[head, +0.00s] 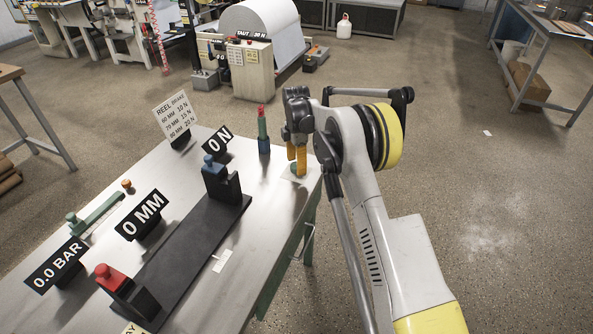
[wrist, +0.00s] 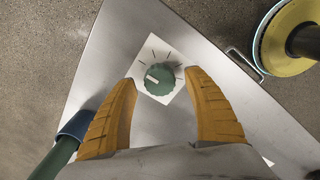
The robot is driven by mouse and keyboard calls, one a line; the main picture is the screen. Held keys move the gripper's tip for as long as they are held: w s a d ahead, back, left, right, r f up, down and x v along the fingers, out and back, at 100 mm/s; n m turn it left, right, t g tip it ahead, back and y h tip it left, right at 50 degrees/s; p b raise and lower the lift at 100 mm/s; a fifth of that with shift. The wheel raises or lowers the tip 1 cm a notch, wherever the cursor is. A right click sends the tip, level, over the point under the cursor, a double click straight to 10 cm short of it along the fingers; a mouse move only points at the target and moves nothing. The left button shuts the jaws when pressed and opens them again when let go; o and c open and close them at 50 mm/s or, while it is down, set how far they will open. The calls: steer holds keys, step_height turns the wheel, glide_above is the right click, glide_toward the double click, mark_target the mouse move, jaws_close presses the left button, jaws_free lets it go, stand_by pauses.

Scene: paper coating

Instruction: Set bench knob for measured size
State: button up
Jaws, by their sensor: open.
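The bench knob is a green round dial (wrist: 159,78) with a white pointer line, on a white plate with dark tick marks (wrist: 150,54), near a corner of the metal bench. In the wrist view its pointer aims to the upper left. My gripper (wrist: 163,105) has orange fingers, open and apart, one on each side below the knob and not touching it. In the head view my gripper (head: 297,160) points down above the knob at the bench's right end and mostly hides it. A card (head: 176,116) reads "REEL BRAKE", 60 MM 10 N, 70 MM 15 N, 80 MM 20 N.
Displays read "0 N" (head: 217,144), "0 MM" (head: 142,215) and "0.0 BAR" (head: 57,265). A black rail fixture (head: 190,245) bears a blue block (head: 215,170) and a red-knobbed block (head: 112,278).

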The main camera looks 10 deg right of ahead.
steer(key=shift+f, duration=0.6)
steer(key=c, duration=1.2)
